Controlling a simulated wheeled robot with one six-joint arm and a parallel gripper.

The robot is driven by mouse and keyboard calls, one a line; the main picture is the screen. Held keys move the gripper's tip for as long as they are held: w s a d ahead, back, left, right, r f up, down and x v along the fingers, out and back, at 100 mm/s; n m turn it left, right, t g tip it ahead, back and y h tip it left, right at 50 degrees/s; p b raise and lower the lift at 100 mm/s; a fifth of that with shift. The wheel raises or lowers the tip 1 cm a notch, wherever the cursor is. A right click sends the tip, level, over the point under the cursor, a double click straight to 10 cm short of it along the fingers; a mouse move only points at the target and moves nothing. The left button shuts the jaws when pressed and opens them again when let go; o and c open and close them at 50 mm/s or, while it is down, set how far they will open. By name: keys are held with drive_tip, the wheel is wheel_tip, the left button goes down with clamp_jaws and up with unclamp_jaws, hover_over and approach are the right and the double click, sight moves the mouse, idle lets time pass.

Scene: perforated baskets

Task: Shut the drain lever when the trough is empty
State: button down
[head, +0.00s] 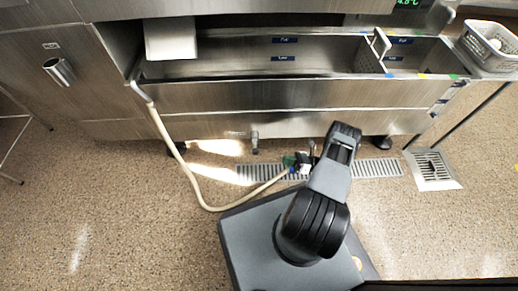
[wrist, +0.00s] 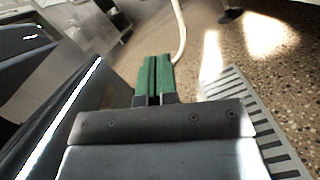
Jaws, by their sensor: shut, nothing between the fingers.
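The long steel trough (head: 215,97) runs across the head view. Its visible floor looks bare, but I cannot tell if a thin layer of water lies in it. A short metal fitting (head: 254,142), which looks like the drain lever, hangs under the trough's front beside a small label. I cannot tell its setting. My gripper (head: 289,161) is low over the floor grate, below and right of that fitting and apart from it. Its green fingers (wrist: 155,76) are together and empty in the wrist view. The lever is not clearly seen there.
A tan hose (head: 182,158) hangs from the trough's left end and curves along the floor towards my gripper. A floor grate (head: 375,168) and a square drain (head: 433,168) lie below the trough. A perforated basket (head: 480,47) stands at right. Floor at left is clear.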

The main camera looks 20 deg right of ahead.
sight(255, 147)
drive_tip(key=w+a+r, duration=0.2)
drive_tip(key=w+a, duration=0.1)
drive_tip(key=a, duration=0.2)
drive_tip(key=w+a+r+m+t+b, duration=0.1)
drive_tip(key=w+a+r, duration=0.1)
drive_tip(key=a, duration=0.3)
drive_tip(key=shift+w+m+t, duration=0.3)
drive_tip(key=shift+w, duration=0.15)
